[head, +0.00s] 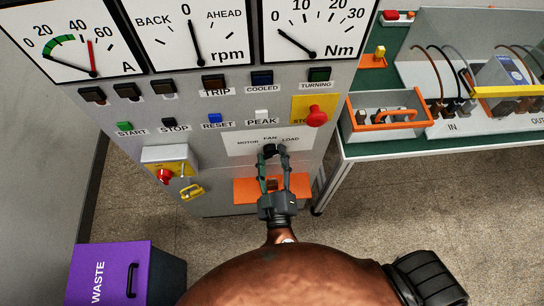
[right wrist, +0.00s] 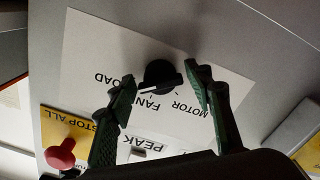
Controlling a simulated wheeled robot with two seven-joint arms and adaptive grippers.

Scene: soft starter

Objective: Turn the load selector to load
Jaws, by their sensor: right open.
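The load selector is a black rotary knob (head: 270,150) on a white plate (head: 237,141) low on the grey panel, below the labels MOTOR, FAN and LOAD. The right wrist view shows the knob (right wrist: 160,75) upside down, with LOAD at left, FAN in the middle and MOTOR at right. My right gripper (head: 272,158) is open, one fingertip on each side of the knob. In the right wrist view its fingers (right wrist: 162,80) appear apart from the knob. My left gripper is not in view.
A red stop button (head: 316,116) on a yellow plate is right of the selector. An orange bracket (head: 243,187) sits below. A purple waste bin (head: 108,272) and a bench (head: 400,147) flank the panel.

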